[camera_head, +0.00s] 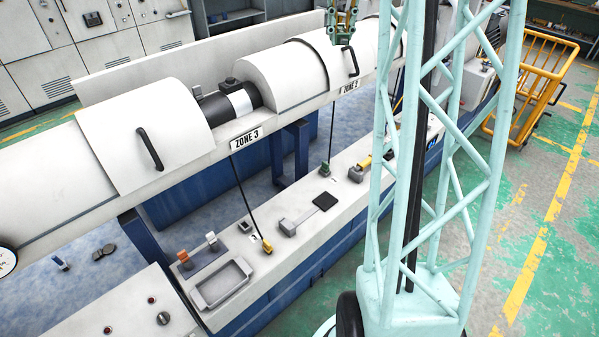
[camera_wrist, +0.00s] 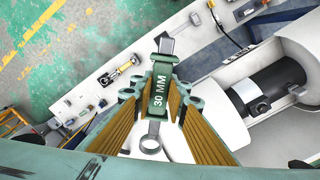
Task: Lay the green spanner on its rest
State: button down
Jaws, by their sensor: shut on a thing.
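The green spanner (camera_wrist: 160,84), marked 30 MM, is between the brass-coloured fingers of my gripper (camera_wrist: 161,103) in the wrist view. Its grey ring end points toward the bottom of the picture and its dark end toward the top. My gripper is shut on it, above the machine and bench. In the camera_head view my gripper (camera_head: 342,22) shows at the top edge, over the Zone 2 cover; the spanner cannot be made out there. A grey fixture (camera_head: 288,227) with a black pad lies empty on the bench; I cannot tell whether it is the spanner's rest.
A yellow tool (camera_head: 365,162) lies on the bench farther right, also seen in the wrist view (camera_wrist: 124,72). An empty grey tray (camera_head: 222,283) is at the near bench end. The Zone 2 cover (camera_head: 290,75) and Zone 3 cover (camera_head: 150,130) stand above the bench.

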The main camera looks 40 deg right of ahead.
notch_tip(320, 180, down, 11)
jog(key=b, duration=1)
jog(key=shift+a, duration=0.1)
